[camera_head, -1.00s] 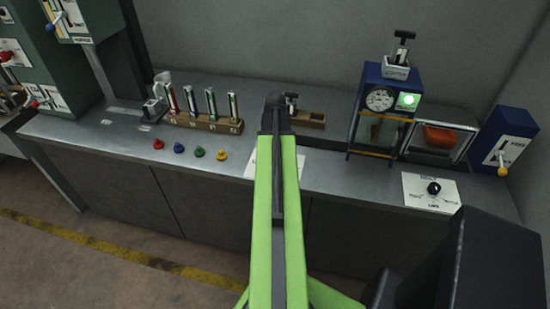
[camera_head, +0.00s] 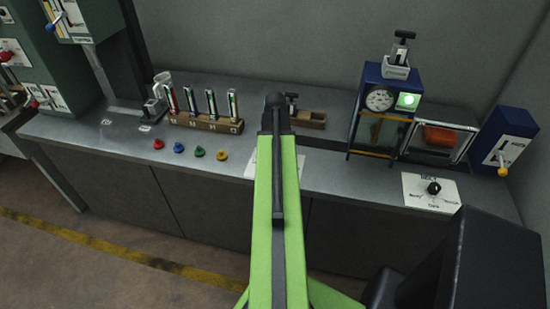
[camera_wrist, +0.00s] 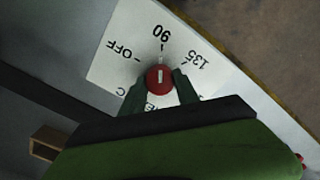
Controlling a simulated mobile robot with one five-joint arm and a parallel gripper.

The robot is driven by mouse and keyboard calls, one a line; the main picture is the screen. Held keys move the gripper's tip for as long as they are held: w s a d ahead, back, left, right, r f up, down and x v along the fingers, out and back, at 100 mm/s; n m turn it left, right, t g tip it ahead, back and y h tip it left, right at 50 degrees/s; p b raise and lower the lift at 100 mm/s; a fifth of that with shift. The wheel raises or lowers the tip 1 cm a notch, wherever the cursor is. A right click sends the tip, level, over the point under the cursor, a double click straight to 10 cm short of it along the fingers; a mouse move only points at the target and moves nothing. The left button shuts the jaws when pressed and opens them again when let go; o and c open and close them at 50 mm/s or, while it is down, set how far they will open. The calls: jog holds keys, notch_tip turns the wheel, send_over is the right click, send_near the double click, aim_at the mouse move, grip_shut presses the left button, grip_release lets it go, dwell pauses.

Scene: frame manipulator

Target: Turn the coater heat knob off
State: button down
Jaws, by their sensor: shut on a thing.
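The red heat knob (camera_wrist: 158,73) sits on a white dial plate (camera_wrist: 112,68) in the wrist view. The plate carries marks for OFF, 90 and 135, with more print partly covered by my fingers. The knob's white line is in line with the 90 mark. My gripper (camera_wrist: 159,84) has its two dark fingers on either side of the knob, shut on it. In the head view, part of a white plate (camera_head: 291,163) shows beside my green arm; my gripper and the knob are hidden there.
Several small coloured knobs, such as the yellow one (camera_head: 222,155), stand left of my arm. Behind them is a wooden rack (camera_head: 205,124) with tubes. A blue gauge unit (camera_head: 372,78) and another white dial plate (camera_head: 440,202) are on the right.

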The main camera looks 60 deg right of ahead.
jog(key=n, duration=0.5)
jog(key=shift+n, duration=0.3)
jog(key=n, duration=0.5)
jog(key=shift+s+n, duration=0.1)
jog(key=shift+n, duration=0.2)
jog(key=c, duration=0.9)
grip_release()
notch_tip(320, 180, up, 18)
jog(key=p, duration=1.7)
jog(key=shift+f, duration=0.25)
